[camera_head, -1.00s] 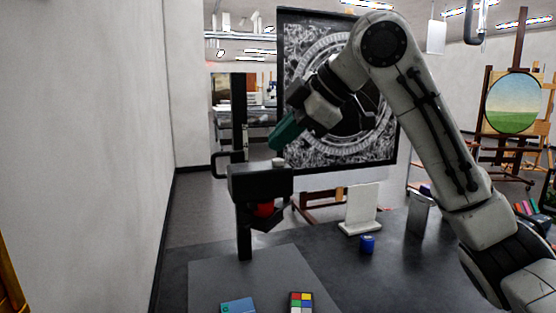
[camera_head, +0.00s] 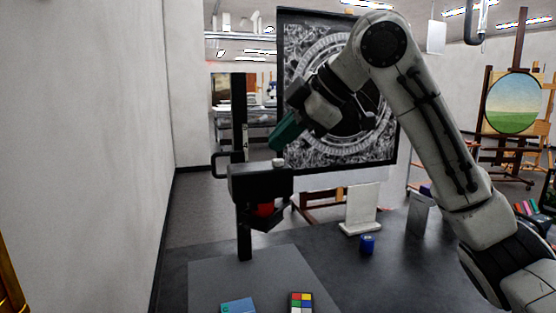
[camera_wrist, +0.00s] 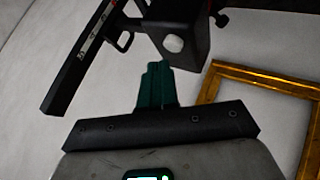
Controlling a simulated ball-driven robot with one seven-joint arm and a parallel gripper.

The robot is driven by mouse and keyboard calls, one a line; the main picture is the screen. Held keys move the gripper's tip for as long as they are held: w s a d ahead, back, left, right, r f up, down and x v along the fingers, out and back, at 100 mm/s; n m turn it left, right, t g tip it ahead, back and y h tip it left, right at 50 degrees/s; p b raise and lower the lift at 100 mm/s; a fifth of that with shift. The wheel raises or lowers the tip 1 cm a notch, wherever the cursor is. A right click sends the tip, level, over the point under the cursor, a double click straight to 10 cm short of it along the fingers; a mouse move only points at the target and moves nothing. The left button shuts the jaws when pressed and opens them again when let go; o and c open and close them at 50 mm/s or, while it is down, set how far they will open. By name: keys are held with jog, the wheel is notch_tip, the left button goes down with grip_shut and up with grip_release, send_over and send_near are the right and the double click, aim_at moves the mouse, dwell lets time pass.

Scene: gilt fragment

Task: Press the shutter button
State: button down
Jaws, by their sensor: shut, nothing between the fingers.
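The shutter button is a small pale round knob (camera_head: 278,162) on top of the black camera head (camera_head: 258,184) of an upright stand. In the wrist view the button (camera_wrist: 173,44) shows as a whitish disc on the black housing. My gripper (camera_head: 274,146) has teal fingers closed together with nothing between them. It hangs just above the button, tilted, with a small gap visible in the head view. In the wrist view the fingertips (camera_wrist: 156,66) lie just below the button in the picture. Whether they line up exactly is hard to tell.
The stand's black column (camera_head: 239,120) rises behind the camera head, with a handle at its left. A blue card (camera_head: 238,306) and a colour chart (camera_head: 301,302) lie on the grey base. A blue jar (camera_head: 367,244) and white panel (camera_head: 363,208) stand right. A gilt frame (camera_wrist: 208,82) shows in the wrist view.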

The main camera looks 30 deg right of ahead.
aim_at(283, 162)
jog(key=shift+f, duration=0.2)
jog(key=shift+f, duration=0.2)
jog(key=shift+f, duration=0.4)
dwell(0.9)
jog(key=shift+r+p, duration=0.8)
jog(key=shift+r, duration=0.05)
notch_tip(283, 162, up, 5)
jog(key=p, duration=0.4)
jog(key=shift+p, duration=0.35)
dwell(0.4)
